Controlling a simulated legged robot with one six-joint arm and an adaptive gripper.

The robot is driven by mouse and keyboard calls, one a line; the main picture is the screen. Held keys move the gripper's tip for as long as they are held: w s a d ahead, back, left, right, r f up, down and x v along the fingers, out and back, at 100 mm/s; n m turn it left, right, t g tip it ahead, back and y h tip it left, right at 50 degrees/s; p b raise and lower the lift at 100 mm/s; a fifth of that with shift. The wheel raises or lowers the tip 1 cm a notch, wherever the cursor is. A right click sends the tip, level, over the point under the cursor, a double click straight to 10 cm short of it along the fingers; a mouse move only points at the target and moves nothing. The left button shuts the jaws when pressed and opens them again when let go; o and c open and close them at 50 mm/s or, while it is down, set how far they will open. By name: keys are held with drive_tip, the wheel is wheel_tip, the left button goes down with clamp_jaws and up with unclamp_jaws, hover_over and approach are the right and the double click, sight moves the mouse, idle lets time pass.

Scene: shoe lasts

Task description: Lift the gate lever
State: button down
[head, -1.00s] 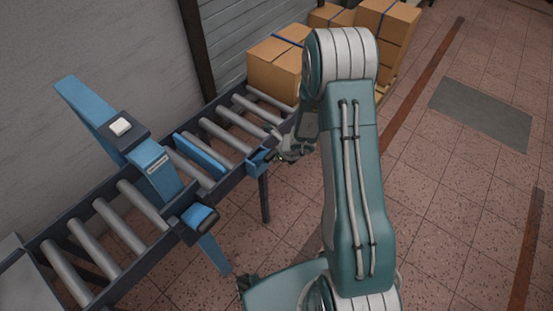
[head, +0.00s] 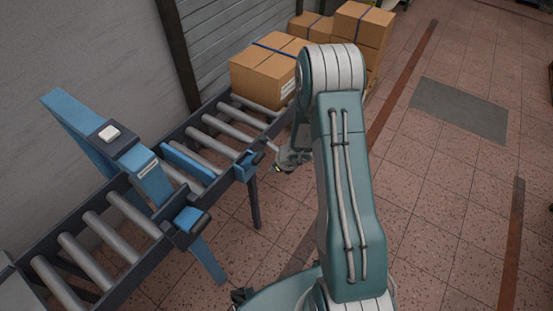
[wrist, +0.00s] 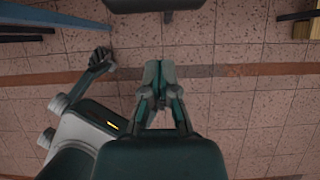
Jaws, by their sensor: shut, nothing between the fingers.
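A blue gate bar (head: 188,163) lies across the conveyor between the rollers. A small blue bracket (head: 247,164) sits at its near end, on the front rail. I cannot tell for sure which part is the lever. My gripper (head: 276,168) is just right of the bracket, outside the rail, apparently not touching it. In the wrist view my gripper (wrist: 158,75) is shut and empty, with floor beyond its fingers. A dark bar (wrist: 150,5) shows at the top edge there. The bracket's underside is hidden.
A slanted blue post (head: 75,120) with a white button (head: 109,133) stands over the roller conveyor (head: 120,230). A blue-topped block (head: 190,221) is on the near rail. Cardboard boxes (head: 268,75) stand at the far end. The tiled floor at right is clear.

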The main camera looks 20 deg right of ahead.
wheel_tip(320, 180, up, 10)
drive_tip(key=shift+s+d+f, duration=0.2)
drive_tip(key=shift+s+d, duration=0.15)
drive_tip(key=shift+s, duration=0.05)
drive_tip(key=shift+d, duration=0.15)
